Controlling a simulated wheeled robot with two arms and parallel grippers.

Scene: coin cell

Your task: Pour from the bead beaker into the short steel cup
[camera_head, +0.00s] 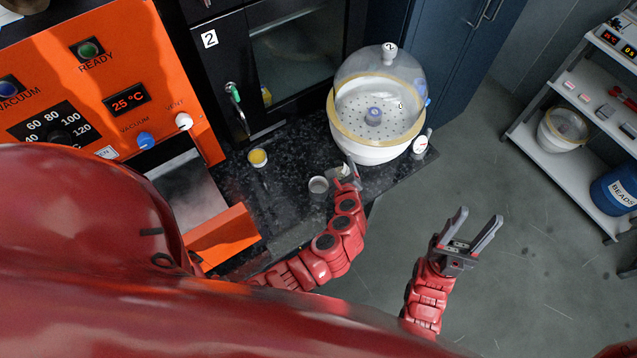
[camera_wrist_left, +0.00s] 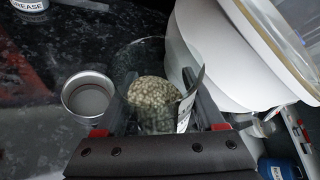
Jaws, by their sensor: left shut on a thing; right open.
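The bead beaker (camera_wrist_left: 153,98) is clear, with pale beads in its lower part. It looks upright, seen from above in the left wrist view. My left gripper (camera_wrist_left: 158,112) is shut on it. In the head view this gripper (camera_head: 349,178) is at the counter, just in front of the glass-domed vessel, and largely hides the beaker. The short steel cup (camera_head: 318,186) stands open on the dark counter, left of the left gripper. In the left wrist view the cup (camera_wrist_left: 88,97) is close beside the beaker and looks empty. My right gripper (camera_head: 470,238) is open and empty over the floor.
A white vessel with a clear dome (camera_head: 376,150) stands right behind the left gripper. A small jar with yellow contents (camera_head: 258,158) is on the counter (camera_head: 285,205) at left. The orange oven (camera_head: 110,75) is further left. A shelf with a blue bead drum (camera_head: 615,190) is at right.

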